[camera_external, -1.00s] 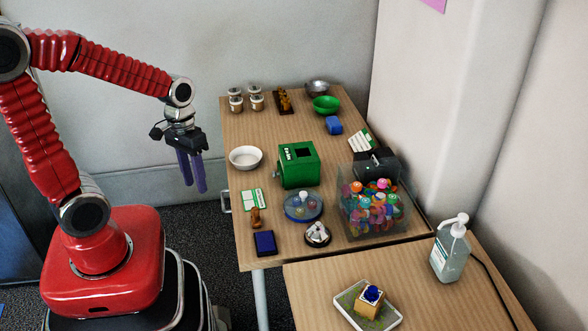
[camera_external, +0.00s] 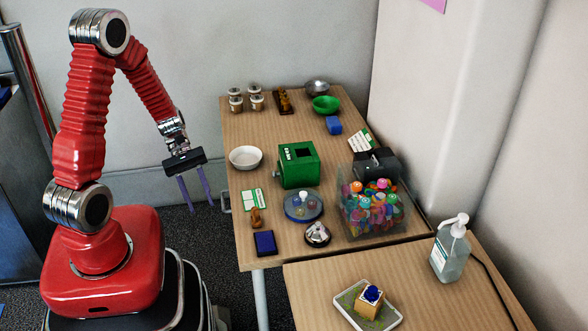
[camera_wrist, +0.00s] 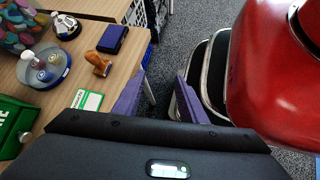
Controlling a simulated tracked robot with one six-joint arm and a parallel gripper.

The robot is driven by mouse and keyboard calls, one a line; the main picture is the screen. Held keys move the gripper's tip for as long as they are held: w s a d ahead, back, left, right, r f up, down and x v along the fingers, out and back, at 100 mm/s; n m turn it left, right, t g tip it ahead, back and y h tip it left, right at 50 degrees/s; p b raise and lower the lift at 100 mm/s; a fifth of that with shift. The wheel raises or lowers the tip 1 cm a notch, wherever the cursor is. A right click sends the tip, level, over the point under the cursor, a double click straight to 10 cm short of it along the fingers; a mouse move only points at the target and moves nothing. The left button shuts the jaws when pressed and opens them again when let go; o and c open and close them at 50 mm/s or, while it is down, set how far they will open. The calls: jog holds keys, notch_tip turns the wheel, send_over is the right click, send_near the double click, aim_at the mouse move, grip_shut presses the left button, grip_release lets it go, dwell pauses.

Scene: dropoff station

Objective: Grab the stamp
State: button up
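The stamp (camera_external: 256,218) is a small brown wooden piece with a knob handle, on the near left part of the table.
The green-and-white card (camera_external: 254,200) lies beside the stamp. A round blue-based holder (camera_external: 303,207), a green box (camera_external: 298,166), a white bowl (camera_external: 245,158) and a clear bin of colourful items (camera_external: 374,209) stand nearby. The table's left edge lies between gripper and stamp.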

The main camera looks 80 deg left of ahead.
jog(key=w+a+n+t, duration=0.5)
jog(key=w+n+t, duration=0.1)
jog(key=w+n, duration=0.1)
jog(key=shift+f+n+h, duration=0.2)
jog(key=shift+n+h, duration=0.1)
jog(key=shift+h, duration=0.1)
jog(key=shift+w+d, duration=0.1)
jog(key=shift+w, duration=0.05)
send_near(256, 217)
jog(key=shift+a+f+x, duration=0.1)
jog(key=shift+a+x, duration=0.05)
jog(key=shift+x, duration=0.9)
jog(key=shift+a+f+x, duration=0.1)
jog(key=shift+a+x, duration=0.05)
jog(key=shift+x, duration=0.9)
jog(key=shift+w, duration=0.2)
jog(key=shift+x, duration=2.6)
jog(key=shift+c, duration=0.7)
